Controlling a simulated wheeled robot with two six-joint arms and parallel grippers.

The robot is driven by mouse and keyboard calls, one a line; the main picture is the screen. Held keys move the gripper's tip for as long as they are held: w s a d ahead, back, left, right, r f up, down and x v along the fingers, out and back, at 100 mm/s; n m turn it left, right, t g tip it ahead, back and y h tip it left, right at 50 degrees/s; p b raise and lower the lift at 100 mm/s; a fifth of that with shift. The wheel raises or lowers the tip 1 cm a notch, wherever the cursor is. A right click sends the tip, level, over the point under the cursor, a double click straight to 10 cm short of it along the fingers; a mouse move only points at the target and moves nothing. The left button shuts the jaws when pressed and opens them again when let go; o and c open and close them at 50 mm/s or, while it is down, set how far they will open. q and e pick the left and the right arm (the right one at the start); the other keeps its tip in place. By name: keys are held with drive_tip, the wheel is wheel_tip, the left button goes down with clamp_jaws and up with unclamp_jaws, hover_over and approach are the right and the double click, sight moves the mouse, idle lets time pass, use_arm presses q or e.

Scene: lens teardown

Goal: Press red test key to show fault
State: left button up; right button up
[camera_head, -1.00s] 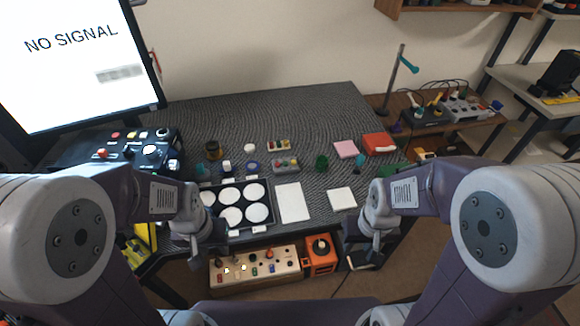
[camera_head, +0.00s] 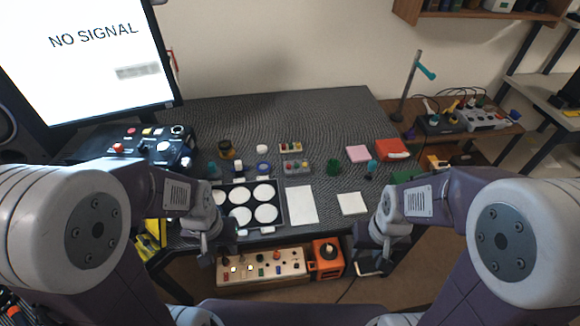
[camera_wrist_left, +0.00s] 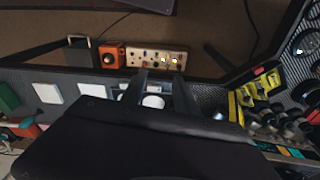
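A black console (camera_head: 133,150) stands below the monitor at the left in the head view, with a red key (camera_head: 118,148) and other coloured controls on top. I cannot read which key is the test key. The monitor (camera_head: 95,60) shows "NO SIGNAL". My left gripper (camera_head: 205,252) hangs by the table's front edge, to the right of and nearer than the console. In the left wrist view its two dark fingers (camera_wrist_left: 160,92) are apart with nothing between them. My right gripper (camera_head: 370,266) hangs in front of the table's edge at the right; its fingers are too small to judge.
A dark tray (camera_head: 281,191) with several white discs lies near the front edge, beside white pads (camera_head: 302,205). A beige panel with coloured knobs (camera_head: 290,279) and an orange box (camera_head: 327,269) sit below the edge. Yellow items (camera_head: 150,243) are at the left. The table's back is clear.

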use_arm(q)
clamp_jaws()
idle(1.9)
